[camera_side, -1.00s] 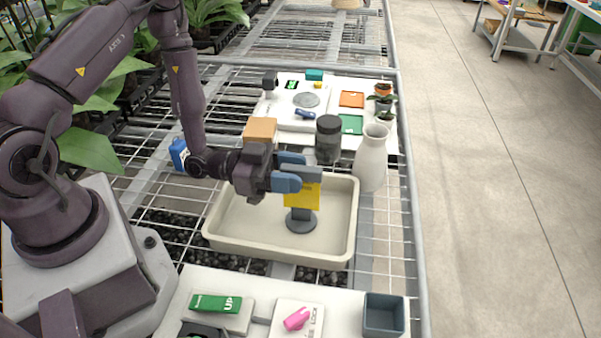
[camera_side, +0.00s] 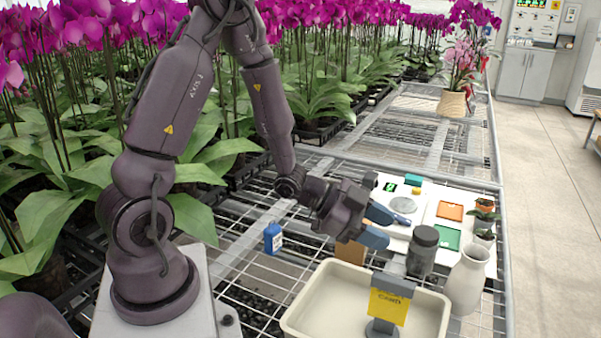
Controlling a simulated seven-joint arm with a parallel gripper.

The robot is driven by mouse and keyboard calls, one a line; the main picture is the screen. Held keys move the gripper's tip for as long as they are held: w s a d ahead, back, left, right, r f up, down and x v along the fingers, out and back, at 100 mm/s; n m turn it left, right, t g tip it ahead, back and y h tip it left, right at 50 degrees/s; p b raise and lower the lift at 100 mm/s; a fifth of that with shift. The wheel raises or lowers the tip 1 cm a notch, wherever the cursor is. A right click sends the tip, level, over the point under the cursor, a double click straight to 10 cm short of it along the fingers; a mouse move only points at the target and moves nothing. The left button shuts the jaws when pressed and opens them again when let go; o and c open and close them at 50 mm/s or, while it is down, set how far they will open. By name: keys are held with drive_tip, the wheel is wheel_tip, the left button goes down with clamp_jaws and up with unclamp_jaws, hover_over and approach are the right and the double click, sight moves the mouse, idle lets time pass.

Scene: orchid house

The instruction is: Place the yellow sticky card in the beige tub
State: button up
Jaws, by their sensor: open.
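The yellow sticky card (camera_side: 388,307) stands upright inside the beige tub (camera_side: 306,308), in the lower middle of the side view. A dark grey clip (camera_side: 394,284) is at its top edge, and a dark round base (camera_side: 381,328) stands below it on the tub floor. My gripper (camera_side: 384,228) is open, its blue fingers apart with nothing seen between them. It is up and to the left of the card, behind the tub in the picture, and clear of the card. The tub's front edge is cut off by the frame.
A brown block (camera_side: 350,254) stands behind the tub, partly hidden by my gripper. A dark jar (camera_side: 422,250) and a pale vase (camera_side: 467,280) stand to the right. A blue bottle (camera_side: 273,238) is on the left wire mesh. A white board (camera_side: 421,187) with small items lies behind.

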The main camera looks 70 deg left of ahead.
drive_tip(key=s+a+r+n+g+y, duration=0.25)
drive_tip(key=a+r+n+y, duration=0.25)
drive_tip(key=r+y, duration=0.45)
drive_tip(key=s+d+r+n+g+h, duration=0.1)
drive_tip(key=s+d+r+n, duration=0.1)
drive_tip(key=s, duration=0.5)
drive_tip(key=s+d+r+n+g+h, duration=0.1)
drive_tip(key=s+d+r+n+g, duration=0.1)
drive_tip(key=s+r, duration=0.3)
drive_tip(key=s+d, duration=0.1)
drive_tip(key=s, duration=0.1)
drive_tip(key=shift+s+h, duration=0.35)
